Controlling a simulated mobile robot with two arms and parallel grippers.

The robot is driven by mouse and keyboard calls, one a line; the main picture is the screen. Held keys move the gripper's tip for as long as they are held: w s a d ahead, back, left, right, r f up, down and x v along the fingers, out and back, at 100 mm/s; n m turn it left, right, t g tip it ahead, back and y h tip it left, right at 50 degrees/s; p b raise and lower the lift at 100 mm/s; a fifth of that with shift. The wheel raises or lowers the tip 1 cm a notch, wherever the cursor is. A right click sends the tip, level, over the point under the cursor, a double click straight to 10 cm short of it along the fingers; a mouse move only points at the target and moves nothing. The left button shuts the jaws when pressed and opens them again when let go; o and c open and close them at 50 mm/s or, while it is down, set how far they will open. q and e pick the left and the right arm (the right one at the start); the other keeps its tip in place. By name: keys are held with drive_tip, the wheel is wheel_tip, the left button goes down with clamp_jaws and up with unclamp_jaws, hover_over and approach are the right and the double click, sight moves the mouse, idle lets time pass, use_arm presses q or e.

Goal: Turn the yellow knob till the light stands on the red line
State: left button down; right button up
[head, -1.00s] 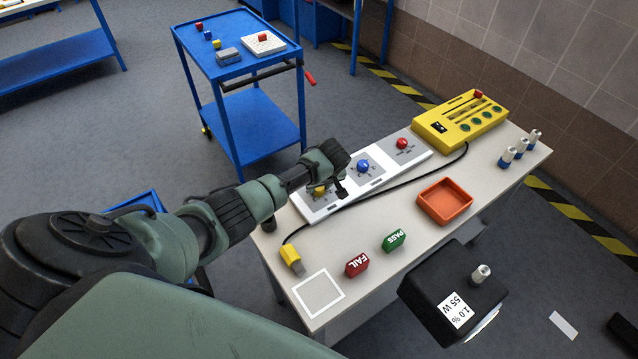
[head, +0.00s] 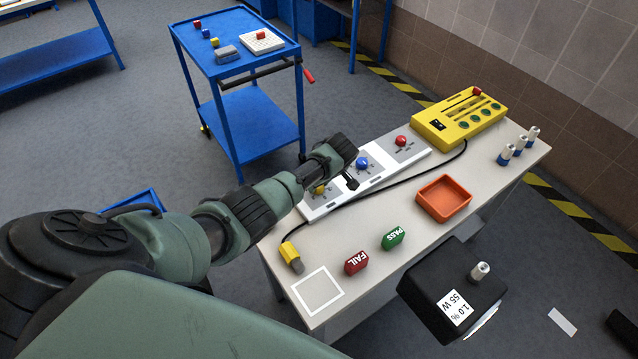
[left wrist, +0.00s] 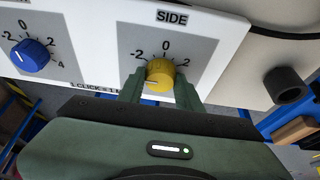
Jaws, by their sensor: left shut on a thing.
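The yellow knob (left wrist: 160,73) sits on a grey plate marked SIDE, with a scale around it reading -2, 0 and 2. Its white pointer mark faces the left and slightly down in the left wrist view. My left gripper (left wrist: 160,88) is shut on the knob, one finger on each side. In the head view the left gripper (head: 335,184) partly hides the yellow knob (head: 319,188) at the near end of the white panel (head: 378,183). I cannot make out the light or the red line. My right gripper is not in view.
A blue knob (head: 362,162) and a red knob (head: 401,141) are farther along the panel. A yellow box (head: 455,127) stands at the table's far end, with a black cable. An orange tray (head: 444,198), FAIL block (head: 356,262) and PASS block (head: 393,237) lie nearer.

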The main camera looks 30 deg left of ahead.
use_arm(q)
drive_tip(key=c, duration=0.9)
unclamp_jaws()
drive_tip(key=shift+c, duration=0.2)
drive_tip(key=v, duration=0.7)
drive_tip(key=shift+r+p, duration=0.3)
drive_tip(key=shift+r, duration=0.1)
drive_tip(key=shift+s+d, duration=0.1)
